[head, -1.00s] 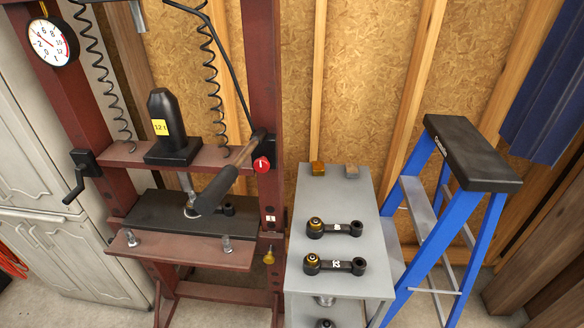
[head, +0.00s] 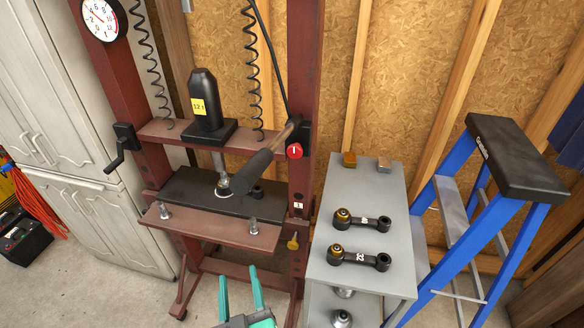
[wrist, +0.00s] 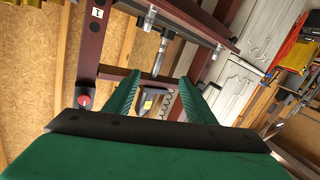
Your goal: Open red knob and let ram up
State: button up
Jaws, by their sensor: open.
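The red knob (head: 294,151) is on the right post of the maroon press (head: 303,80), by the root of the dark pump handle (head: 255,165). It also shows at left in the wrist view (wrist: 84,100). The black jack (head: 205,100) with a yellow label sits on the crossbeam. The silver ram (head: 219,160) extends below it toward the black plate (head: 185,190), its lower end partly behind the handle. A dark part (head: 257,192) on the plate is mostly hidden. My gripper (head: 240,280) is open and empty, in front of and below the knob, apart from the press.
A grey cart (head: 355,170) with two black control arms stands right of the press, beside a blue stepladder (head: 455,240). A crank (head: 125,148) juts from the left post. Grey cabinets (head: 60,130) stand at left. Floor in front of the press shows clear.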

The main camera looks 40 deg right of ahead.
jog(key=w+d+r+m+g+h, duration=0.1)
jog(key=w+d+r+m+h, duration=0.3)
jog(key=d+r, duration=0.6)
jog(key=m+g+h, duration=0.3)
jog(key=m, duration=0.1)
send_near(294, 152)
jog(key=shift+h, duration=0.3)
jog(key=x, duration=0.8)
jog(key=shift+f, duration=0.25)
jog(key=shift+a, duration=0.1)
jog(key=c, duration=1)
